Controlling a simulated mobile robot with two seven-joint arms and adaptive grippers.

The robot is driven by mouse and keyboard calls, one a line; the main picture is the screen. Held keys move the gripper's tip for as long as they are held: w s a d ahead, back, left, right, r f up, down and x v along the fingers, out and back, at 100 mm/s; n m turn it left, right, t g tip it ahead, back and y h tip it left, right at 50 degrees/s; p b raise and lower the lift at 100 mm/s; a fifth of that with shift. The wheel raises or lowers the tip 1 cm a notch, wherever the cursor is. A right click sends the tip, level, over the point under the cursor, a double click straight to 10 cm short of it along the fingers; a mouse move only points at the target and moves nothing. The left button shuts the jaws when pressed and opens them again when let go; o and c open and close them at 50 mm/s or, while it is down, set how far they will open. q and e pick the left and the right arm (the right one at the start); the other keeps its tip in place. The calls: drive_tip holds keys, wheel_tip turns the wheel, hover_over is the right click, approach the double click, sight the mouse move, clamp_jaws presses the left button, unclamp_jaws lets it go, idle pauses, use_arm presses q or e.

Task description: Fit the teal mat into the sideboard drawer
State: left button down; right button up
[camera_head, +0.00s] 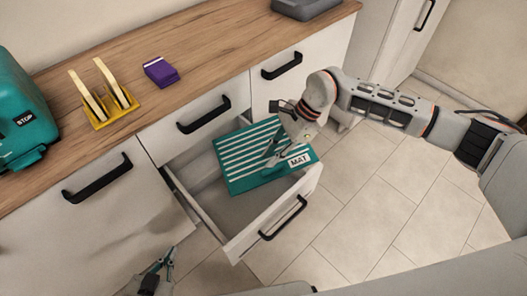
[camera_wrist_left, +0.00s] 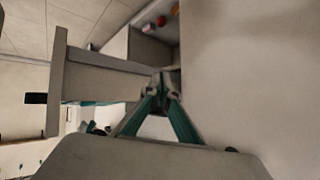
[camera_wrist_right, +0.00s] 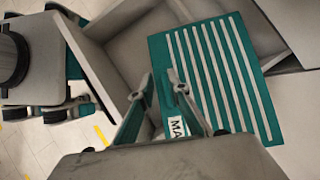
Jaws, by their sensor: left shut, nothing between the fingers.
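The teal mat (camera_head: 265,155), with pale stripes and a MAT label, lies over the right part of the open sideboard drawer (camera_head: 240,215). It hides the drawer's right side wall; I cannot tell whether it rests inside or across that wall. The mat also shows in the right wrist view (camera_wrist_right: 215,75). My right gripper (camera_head: 272,152) is over the mat near its label. Its fingers (camera_wrist_right: 157,85) are apart, with the mat's edge showing between them. My left gripper (camera_head: 168,258) is shut and empty, outside the drawer's left side. Its fingertips meet in the left wrist view (camera_wrist_left: 160,85).
The wooden top (camera_head: 200,65) holds a yellow rack (camera_head: 110,115), a purple block (camera_head: 160,72), a teal machine marked STOP (camera_head: 22,125) and a grey container (camera_head: 303,8). Closed fronts with black handles flank the drawer. The tiled floor (camera_head: 350,215) right of it is clear.

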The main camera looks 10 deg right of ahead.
sight(283, 164)
drive_tip(key=shift+h, duration=0.8)
drive_tip(key=d, duration=0.1)
drive_tip(key=w+d, duration=0.1)
drive_tip(key=d, duration=0.2)
drive_tip(key=shift+w+d+f, duration=0.15)
drive_tip(key=shift+w+f, duration=0.1)
drive_tip(key=shift+w, duration=0.05)
drive_tip(key=shift+f, duration=0.3)
drive_tip(key=b+x, duration=0.1)
drive_tip(key=x, duration=0.6)
drive_tip(key=shift+s, duration=0.1)
drive_tip(key=shift+r, duration=0.1)
clamp_jaws()
